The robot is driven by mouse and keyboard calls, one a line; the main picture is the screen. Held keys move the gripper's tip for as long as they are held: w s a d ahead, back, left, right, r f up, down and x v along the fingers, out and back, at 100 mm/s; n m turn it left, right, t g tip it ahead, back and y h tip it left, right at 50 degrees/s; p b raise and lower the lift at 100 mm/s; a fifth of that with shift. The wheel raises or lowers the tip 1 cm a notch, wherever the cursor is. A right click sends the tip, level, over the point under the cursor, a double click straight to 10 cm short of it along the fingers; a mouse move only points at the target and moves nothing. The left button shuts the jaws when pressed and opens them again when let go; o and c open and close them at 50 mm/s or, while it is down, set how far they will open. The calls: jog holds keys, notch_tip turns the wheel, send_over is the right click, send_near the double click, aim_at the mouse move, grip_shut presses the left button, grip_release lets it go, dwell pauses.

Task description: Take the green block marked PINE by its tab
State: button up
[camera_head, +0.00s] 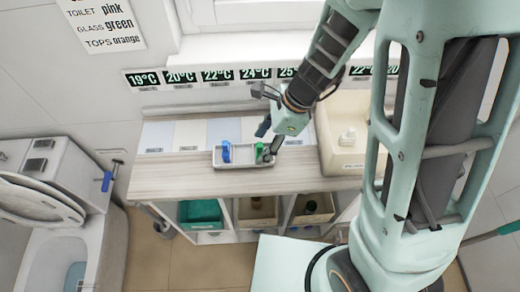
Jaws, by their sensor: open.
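A small green block (259,148) stands in the right part of a pale shallow tray (240,165) on the cart top. Its PINE marking and its tab are too small to make out. My gripper (266,142) is open, with its dark fingers close around the right side of the green block. I cannot tell whether they touch it. A blue block (226,151) stands in the left part of the same tray, clear of the fingers.
The wooden cart top (165,178) is bare left of the tray. A beige basin (345,160) stands to the right. Bins, one teal (200,213), sit on the shelf below. A toilet (60,205) is at left. Temperature labels (205,77) line the wall.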

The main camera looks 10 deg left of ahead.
jog(key=shift+x, duration=1.05)
jog(key=c, duration=1.3)
jog(key=shift+o, duration=0.2)
jog(key=shift+r, duration=0.15)
